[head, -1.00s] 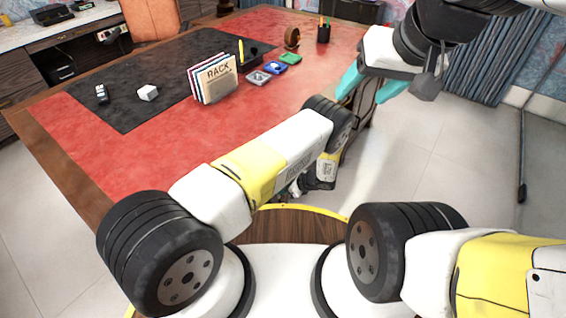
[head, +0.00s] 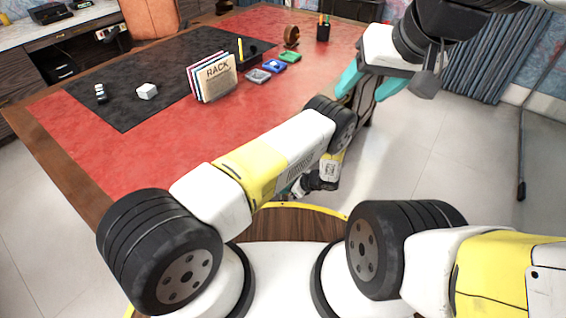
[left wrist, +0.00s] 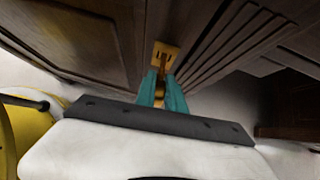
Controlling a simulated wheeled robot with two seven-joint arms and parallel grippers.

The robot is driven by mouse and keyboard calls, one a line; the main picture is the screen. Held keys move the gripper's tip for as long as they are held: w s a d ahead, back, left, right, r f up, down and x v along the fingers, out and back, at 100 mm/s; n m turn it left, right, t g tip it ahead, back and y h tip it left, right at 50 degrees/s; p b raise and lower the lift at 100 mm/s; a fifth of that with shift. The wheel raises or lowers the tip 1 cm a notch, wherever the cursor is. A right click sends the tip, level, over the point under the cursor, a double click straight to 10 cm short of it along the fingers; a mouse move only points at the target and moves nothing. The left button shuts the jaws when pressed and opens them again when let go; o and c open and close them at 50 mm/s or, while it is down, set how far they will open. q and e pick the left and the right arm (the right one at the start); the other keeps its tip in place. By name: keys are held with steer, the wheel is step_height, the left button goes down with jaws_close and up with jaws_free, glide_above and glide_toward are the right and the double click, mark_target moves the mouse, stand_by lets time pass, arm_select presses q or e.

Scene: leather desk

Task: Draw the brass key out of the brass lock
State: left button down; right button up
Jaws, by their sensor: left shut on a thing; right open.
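The brass lock (left wrist: 171,49) is a small yellow plate on the dark wooden side of the desk, at the upper middle of the left wrist view. My left gripper (left wrist: 161,88) is shut on the brass key (left wrist: 159,93), which shows as a strip of brass between the teal fingers. The key points toward the lock plate; I cannot tell whether its tip is still inside. In the head view my left fingers, the key and the lock are hidden. My right gripper (head: 368,88) is open and empty by the desk's right edge.
Panelled wood (left wrist: 85,40) flanks the lock closely. The floor (head: 425,155) right of the desk is clear.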

arm_select(q)
steer(key=shift+s+d+f, duration=0.1)
steer(key=shift+s+d, duration=0.25)
steer(key=shift+d, duration=0.3)
steer(key=shift+s+d+f, duration=0.1)
steer(key=shift+s+d, duration=0.25)
steer(key=shift+d, duration=0.25)
steer(key=shift+s+d, duration=0.1)
steer(key=shift+d, duration=0.05)
steer(key=s+d, duration=0.2)
steer(key=d, duration=0.1)
steer(key=s+d, duration=0.1)
steer(key=d, duration=0.1)
steer(key=shift+f, duration=0.25)
steer(key=shift+w+a, duration=0.1)
stand_by(0.3)
